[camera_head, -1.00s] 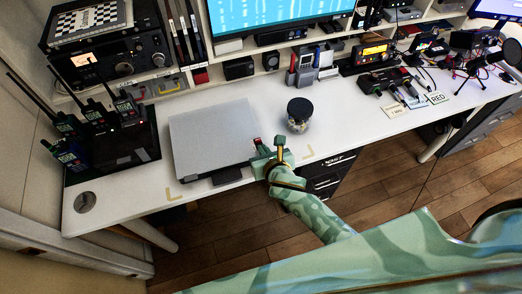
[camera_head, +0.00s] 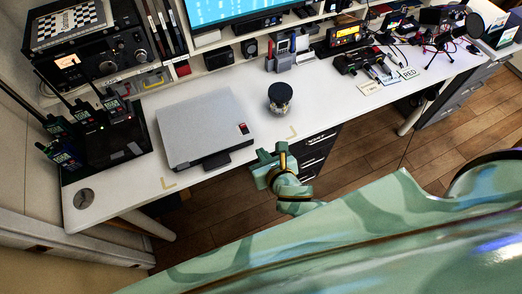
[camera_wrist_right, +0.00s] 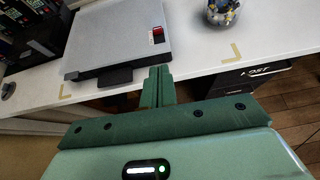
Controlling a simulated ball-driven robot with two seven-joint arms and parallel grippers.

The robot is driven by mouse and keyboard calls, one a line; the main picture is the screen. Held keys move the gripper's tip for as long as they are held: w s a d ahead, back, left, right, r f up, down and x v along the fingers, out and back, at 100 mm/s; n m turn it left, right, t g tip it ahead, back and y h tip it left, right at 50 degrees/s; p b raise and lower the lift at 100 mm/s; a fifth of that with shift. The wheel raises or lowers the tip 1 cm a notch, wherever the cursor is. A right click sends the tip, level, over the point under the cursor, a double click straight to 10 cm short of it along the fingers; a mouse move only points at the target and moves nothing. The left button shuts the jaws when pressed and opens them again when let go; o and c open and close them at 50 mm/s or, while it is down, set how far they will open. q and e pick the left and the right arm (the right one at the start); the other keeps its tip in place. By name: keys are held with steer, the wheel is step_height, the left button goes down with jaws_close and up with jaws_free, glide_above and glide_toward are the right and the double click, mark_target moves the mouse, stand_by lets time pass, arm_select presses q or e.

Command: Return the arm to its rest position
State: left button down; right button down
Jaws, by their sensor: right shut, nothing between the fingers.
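My right gripper (camera_head: 268,163) is green and gold and hangs off the front edge of the desk, in front of the grey flat case. In the right wrist view its fingers (camera_wrist_right: 158,85) are together with nothing between them. The grey case (camera_head: 200,125) lies on the white desk, and a small red and black item (camera_head: 242,129) sits on its right front corner. That item also shows in the right wrist view (camera_wrist_right: 158,35). My left gripper does not show.
A black charger with several handheld radios (camera_head: 110,140) stands at the left. Labelled cards (camera_head: 409,73) lie at the right. Black drawers (camera_head: 316,152) are under the desk, and wooden floor is open in front.

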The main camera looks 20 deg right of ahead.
stand_by(0.4)
steer(key=s+d+f+m+g+y, duration=0.1)
steer(key=s+d+f+m+g, duration=0.15)
steer(key=s+f+m, duration=0.55)
steer(key=s+d+f+m+g, duration=0.1)
steer(key=s+f+m+g, duration=0.25)
steer(key=f+m, duration=0.85)
steer(key=s+d+f+m+g, duration=0.1)
steer(key=s+d+f+m, duration=0.1)
steer(key=s, duration=0.6)
steer(key=s+d+f+m+g, duration=0.2)
steer(key=s+f+m, duration=0.3)
steer(key=s, duration=0.3)
steer(key=s+d+f+m+g+h, duration=0.1)
steer(key=s+f+m, duration=0.3)
steer(key=s, duration=0.4)
steer(key=shift+s+d+f+m+g, duration=0.2)
steer(key=shift+s+d+m+g, duration=0.15)
steer(key=shift+d+m+g, duration=0.35)
steer(key=shift+d, duration=0.1)
